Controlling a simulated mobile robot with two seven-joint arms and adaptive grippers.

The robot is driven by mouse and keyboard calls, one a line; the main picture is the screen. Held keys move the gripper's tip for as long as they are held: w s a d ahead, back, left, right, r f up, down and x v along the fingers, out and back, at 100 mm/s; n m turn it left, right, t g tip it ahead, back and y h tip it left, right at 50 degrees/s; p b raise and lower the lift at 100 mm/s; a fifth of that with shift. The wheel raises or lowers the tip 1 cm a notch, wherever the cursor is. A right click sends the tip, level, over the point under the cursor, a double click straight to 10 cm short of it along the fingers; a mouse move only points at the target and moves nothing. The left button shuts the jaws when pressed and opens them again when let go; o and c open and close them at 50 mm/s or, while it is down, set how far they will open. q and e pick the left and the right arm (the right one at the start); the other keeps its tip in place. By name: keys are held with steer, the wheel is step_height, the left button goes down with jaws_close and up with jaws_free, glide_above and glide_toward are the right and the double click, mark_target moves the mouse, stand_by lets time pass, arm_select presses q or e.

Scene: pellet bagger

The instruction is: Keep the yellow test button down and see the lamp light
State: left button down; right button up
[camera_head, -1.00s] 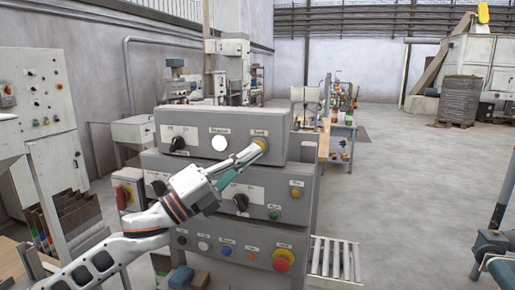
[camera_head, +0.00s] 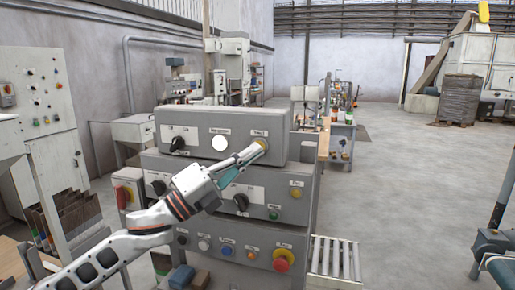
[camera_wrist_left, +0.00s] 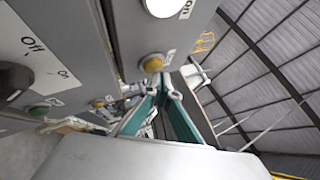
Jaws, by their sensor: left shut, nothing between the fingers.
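The yellow test button (camera_head: 262,143) is at the right end of the top box of the grey control panel (camera_head: 240,121). The white round lamp (camera_head: 219,143) sits left of it and looks bright white; I cannot tell for sure whether it is lit. My left gripper (camera_head: 257,149) is shut and empty, its tips at the button and partly covering it. In the left wrist view the yellow button (camera_wrist_left: 152,63) is just beyond the fingertips (camera_wrist_left: 163,86), and the lamp (camera_wrist_left: 165,6) is at the top edge. Whether the button is pressed in is unclear. My right gripper is out of view.
Below are a black rotary switch (camera_head: 241,202), a yellow button (camera_head: 296,193), a green button (camera_head: 273,215) and a red emergency knob (camera_head: 283,260) on a yellow base. A roller conveyor (camera_head: 334,258) stands right of the panel. Open floor (camera_head: 400,200) lies further right.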

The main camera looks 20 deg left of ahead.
arm_select(q)
steer(key=shift+w, duration=0.5)
stand_by(1.4)
steer(key=shift+s, duration=0.15)
stand_by(1.0)
steer(key=shift+s, duration=0.8)
steer(key=s, duration=0.5)
steer(key=shift+a, duration=0.1)
stand_by(0.3)
